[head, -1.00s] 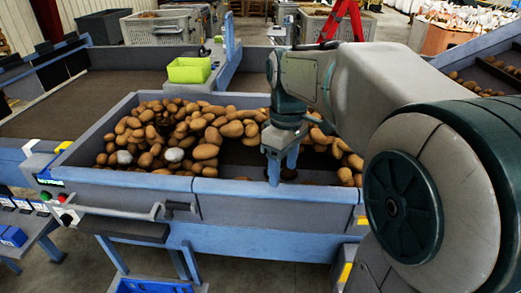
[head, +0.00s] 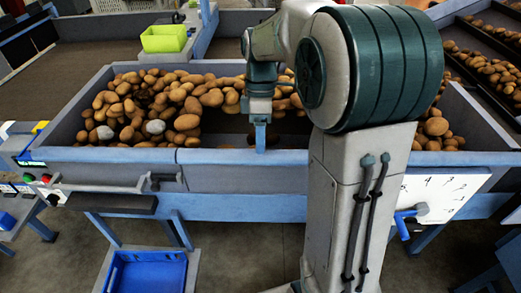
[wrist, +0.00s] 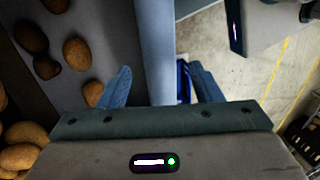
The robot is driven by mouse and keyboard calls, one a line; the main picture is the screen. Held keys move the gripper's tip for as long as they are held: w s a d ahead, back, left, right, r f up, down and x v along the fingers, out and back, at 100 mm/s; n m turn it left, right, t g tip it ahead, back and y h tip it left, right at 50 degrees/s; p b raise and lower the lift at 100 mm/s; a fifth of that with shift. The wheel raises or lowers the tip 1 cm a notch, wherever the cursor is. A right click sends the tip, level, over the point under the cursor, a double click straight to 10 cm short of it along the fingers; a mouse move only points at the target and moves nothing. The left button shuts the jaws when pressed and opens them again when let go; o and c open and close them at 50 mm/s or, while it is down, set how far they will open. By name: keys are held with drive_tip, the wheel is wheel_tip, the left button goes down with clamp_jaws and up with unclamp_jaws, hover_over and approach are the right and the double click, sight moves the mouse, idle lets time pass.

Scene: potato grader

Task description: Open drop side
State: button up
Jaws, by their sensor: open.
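The drop side (head: 245,178) looks like the grey-blue front wall panel of the potato bin, right of a seam in the front wall. It stands upright. My gripper (head: 260,148) points down at its top rim in the head view. In the wrist view, the open fingers (wrist: 160,70) are on either side of the blue rim (wrist: 156,50), the left one on the potato side and the right one outside. Whether either finger touches the wall cannot be told. My arm hides the right end of the panel.
Potatoes (head: 160,100) are heaped in the bin, mostly left. A black-ended handle bar (head: 110,188) runs along the front left. A white dial plate with a blue lever (head: 405,225) is at the right. A blue crate (head: 148,270) sits low in front. A green box (head: 164,38) stands behind.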

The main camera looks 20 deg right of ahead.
hover_over(257, 173)
drive_tip(key=d, duration=0.1)
drive_tip(key=shift+w+f, duration=0.15)
drive_tip(key=shift+f, duration=0.95)
drive_tip(key=shift+w+f, duration=0.1)
drive_tip(key=shift+f, duration=1)
drive_tip(key=shift+c, duration=0.3)
clamp_jaws()
